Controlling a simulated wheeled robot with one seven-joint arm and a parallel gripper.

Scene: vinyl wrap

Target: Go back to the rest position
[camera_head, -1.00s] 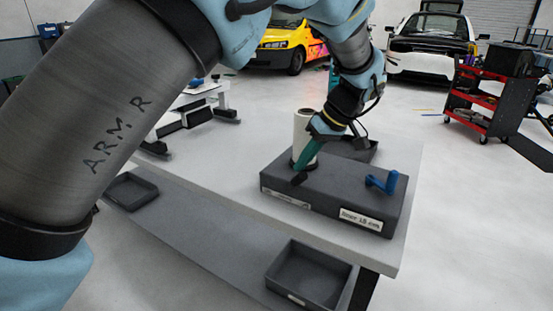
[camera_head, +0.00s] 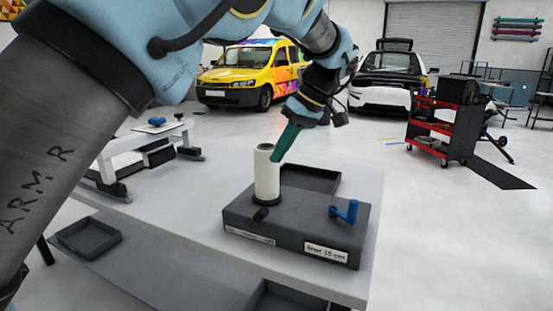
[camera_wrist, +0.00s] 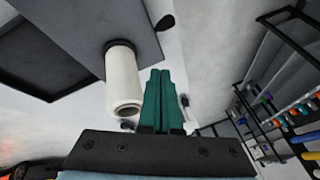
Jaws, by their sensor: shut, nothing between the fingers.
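My gripper (camera_head: 284,146) is shut and empty, its green fingers pointing down beside the top of a white roll. The white roll (camera_head: 266,178) stands upright on a dark grey box-like stand (camera_head: 290,225) on the table. In the wrist view my gripper's green fingers (camera_wrist: 158,98) lie together, and the white roll (camera_wrist: 122,76) is just left of them. I cannot tell whether the fingers touch the roll.
A blue crank-like handle (camera_head: 346,211) stands on the stand's right part. A dark tray (camera_head: 312,178) lies behind the stand. Another tray (camera_head: 88,238) sits on the lower shelf. A red and black tool cart (camera_head: 440,128) and two vehicles are farther back.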

